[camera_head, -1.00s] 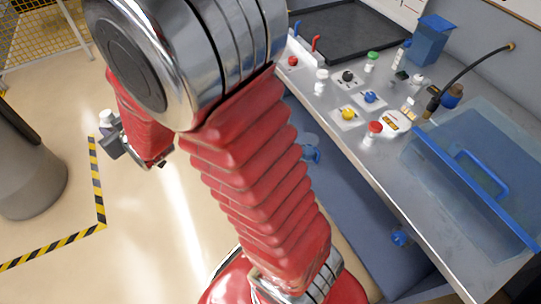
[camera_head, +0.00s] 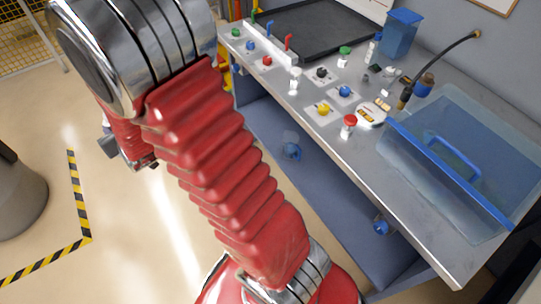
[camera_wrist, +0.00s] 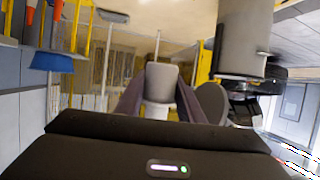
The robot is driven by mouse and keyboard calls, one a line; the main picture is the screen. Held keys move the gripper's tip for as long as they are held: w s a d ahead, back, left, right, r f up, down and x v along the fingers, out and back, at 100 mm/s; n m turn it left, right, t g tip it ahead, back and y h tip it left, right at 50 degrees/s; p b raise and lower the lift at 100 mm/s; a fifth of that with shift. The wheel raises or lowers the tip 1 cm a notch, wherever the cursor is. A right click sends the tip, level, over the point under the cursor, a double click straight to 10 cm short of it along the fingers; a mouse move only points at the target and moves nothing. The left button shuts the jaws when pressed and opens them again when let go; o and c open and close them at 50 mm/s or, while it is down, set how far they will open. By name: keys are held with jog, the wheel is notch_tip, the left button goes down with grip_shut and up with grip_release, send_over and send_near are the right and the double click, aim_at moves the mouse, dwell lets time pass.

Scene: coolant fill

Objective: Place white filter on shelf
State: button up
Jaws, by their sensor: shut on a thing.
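The white filter (camera_wrist: 161,78) shows in the wrist view as a pale, rounded cylinder between the two dark fingers of my gripper (camera_wrist: 158,100). My gripper is shut on it. In the head view my gripper (camera_head: 128,150) is out over the floor, left of the bench, and mostly hidden behind my red arm. Only a sliver of the filter may show there. A blue lower shelf (camera_head: 315,180) lies under the steel bench top, with blue-topped clear items on it. I cannot tell whether this is the task's shelf.
The steel bench (camera_head: 305,108) holds several coloured knobs and small bottles, a black tray (camera_head: 325,28), a blue bin (camera_head: 401,33), a bent black hose (camera_head: 440,65) and a clear blue-handled box (camera_head: 450,165). A grey cylinder (camera_head: 18,195) stands left. Floor between is clear.

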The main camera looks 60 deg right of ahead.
jog(key=s+d+f+m+g+h, duration=0.25)
jog(key=d+f, duration=0.35)
jog(key=d, duration=0.4)
jog(key=s+d+f+m+g+h, duration=0.1)
jog(key=s+d+f+m+h, duration=0.3)
jog(key=d, duration=0.6)
jog(key=s+d+f+m+g+h, duration=0.1)
jog(key=d+f+m+g+h, duration=0.1)
jog(key=d+f, duration=0.7)
jog(key=s+d+f+m+g+h, duration=0.1)
jog(key=s+d+f+m+g, duration=0.25)
jog(key=s+d, duration=0.35)
jog(key=s+d+f+m+g+h, duration=0.2)
jog(key=s+d+f, duration=0.3)
jog(key=s+d, duration=0.3)
jog(key=m+g+y, duration=0.2)
jog(key=m+g, duration=0.5)
jog(key=g, duration=0.2)
send_over(322, 189)
notch_tip(322, 189, down, 15)
jog(key=shift+a+h, duration=0.15)
jog(key=shift+h, duration=0.1)
jog(key=shift+f, duration=2.9)
